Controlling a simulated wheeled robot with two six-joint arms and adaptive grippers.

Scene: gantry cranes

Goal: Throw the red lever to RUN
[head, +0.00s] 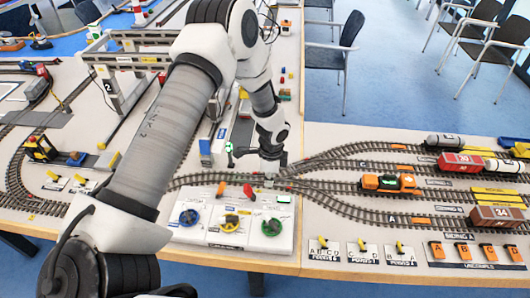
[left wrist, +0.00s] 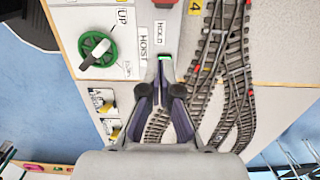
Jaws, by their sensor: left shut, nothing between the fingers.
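A white control panel (head: 230,240) at the table's front edge carries blue, yellow and green knobs. A small red-orange handle (head: 249,192) stands at its back edge, and I take it for the red lever. In the left wrist view a red piece (left wrist: 166,3) is cut off at the top edge, beyond the HOLD label. My left gripper (head: 269,179) is shut and empty, pointing down just right of the handle, apart from it. In the left wrist view its fingertips (left wrist: 164,72) are together near the HOLD and HOIST labels. My right gripper does not show.
The green knob (head: 271,227) lies in front of my left gripper. Tracks with an orange locomotive (head: 389,184) and wagons spread to the right. Small yellow switches (head: 362,245) line the front edge. A grey gantry (head: 120,62) stands at the back left.

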